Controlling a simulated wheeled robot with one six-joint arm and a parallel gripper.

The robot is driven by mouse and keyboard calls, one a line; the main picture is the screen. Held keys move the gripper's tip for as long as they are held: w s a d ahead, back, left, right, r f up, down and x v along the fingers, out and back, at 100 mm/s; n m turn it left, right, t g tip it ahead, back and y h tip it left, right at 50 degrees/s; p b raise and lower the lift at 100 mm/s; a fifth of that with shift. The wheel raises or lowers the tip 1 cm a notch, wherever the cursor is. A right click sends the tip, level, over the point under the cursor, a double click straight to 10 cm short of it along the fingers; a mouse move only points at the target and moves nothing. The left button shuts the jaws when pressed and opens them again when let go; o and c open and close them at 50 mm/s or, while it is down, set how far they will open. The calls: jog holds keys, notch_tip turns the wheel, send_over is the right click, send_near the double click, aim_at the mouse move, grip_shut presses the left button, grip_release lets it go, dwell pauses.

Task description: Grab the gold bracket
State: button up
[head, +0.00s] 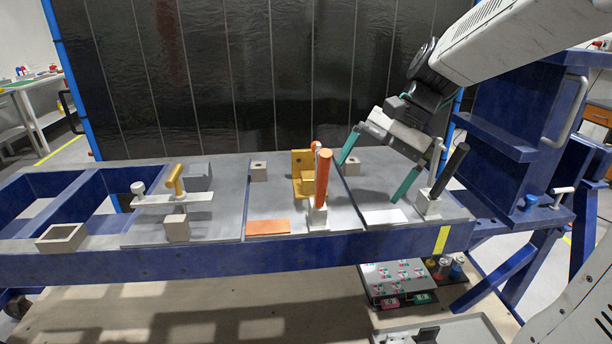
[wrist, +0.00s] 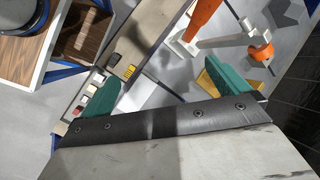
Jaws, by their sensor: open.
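The gold bracket (head: 299,176) stands upright on the middle grey plate of the jig, partly hidden behind a clamp with an orange handle (head: 323,178). In the wrist view a small part of the bracket (wrist: 206,84) shows beside and behind the right green finger. My gripper (head: 378,170) is open, with its two green fingers spread and tilted, to the right of the bracket and the orange clamp. In the wrist view nothing is held between the fingers (wrist: 160,78). I cannot tell whether the right finger touches the bracket.
A black-handled clamp (head: 450,170) stands close to the right of my gripper. A yellow-handled clamp (head: 174,180) stands on the left plate. An orange pad (head: 268,227) lies at the front. A blue frame (head: 515,130) rises at the right; dark panels (head: 230,70) close the back.

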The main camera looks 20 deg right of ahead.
aim_at(310, 169)
jog(key=w+f+m+y, duration=0.1)
jog(key=w+m+y, duration=0.1)
jog(key=w, duration=0.3)
jog(key=w+d+f+m+t+y, duration=0.1)
jog(key=w+f+m+y, duration=0.1)
jog(key=w+m, duration=0.3)
jog(key=w+f+m+t+y, duration=0.1)
jog(key=w+f+m+y, duration=0.1)
jog(key=w, duration=0.4)
jog(key=shift+d+f+m+y, duration=0.15)
jog(key=shift+d+m+y, duration=0.25)
jog(key=shift+m+y, duration=0.25)
jog(key=shift+w+a+f+m, duration=0.1)
jog(key=shift+w+m, duration=0.15)
jog(key=x, duration=0.8)
jog(key=shift+w+a, duration=0.1)
jog(key=shift+a, duration=0.1)
jog(key=shift+r, duration=0.25)
jog(key=c, duration=1)
jog(key=shift+c, duration=0.6)
jog(key=shift+r, duration=0.1)
